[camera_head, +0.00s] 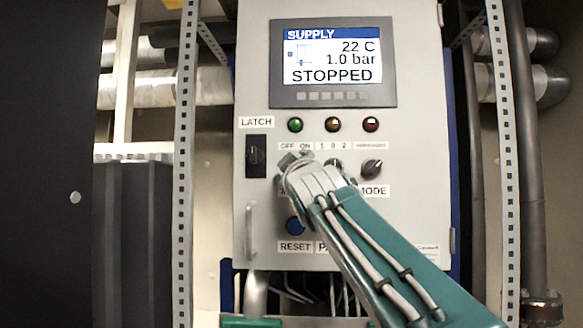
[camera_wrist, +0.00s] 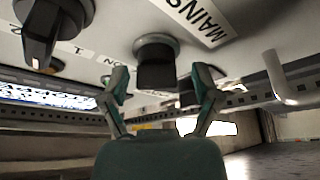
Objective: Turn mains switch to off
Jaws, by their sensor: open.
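The mains switch (camera_wrist: 156,52) is a dark round knob with a raised grip, on the grey panel under a partly visible "MAINS" label (camera_wrist: 200,20) in the wrist view. My gripper (camera_wrist: 162,82) is open, with one finger on each side of the knob's grip. I cannot tell whether either finger touches it. In the head view my gripper (camera_head: 292,162) is at the panel just under the "OFF ON" label (camera_head: 296,146) and hides the mains switch there. The switch's exact position cannot be read.
The grey supply cabinet (camera_head: 255,50) has a screen (camera_head: 333,62) reading "STOPPED". Perforated posts (camera_head: 184,150) flank the cabinet.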

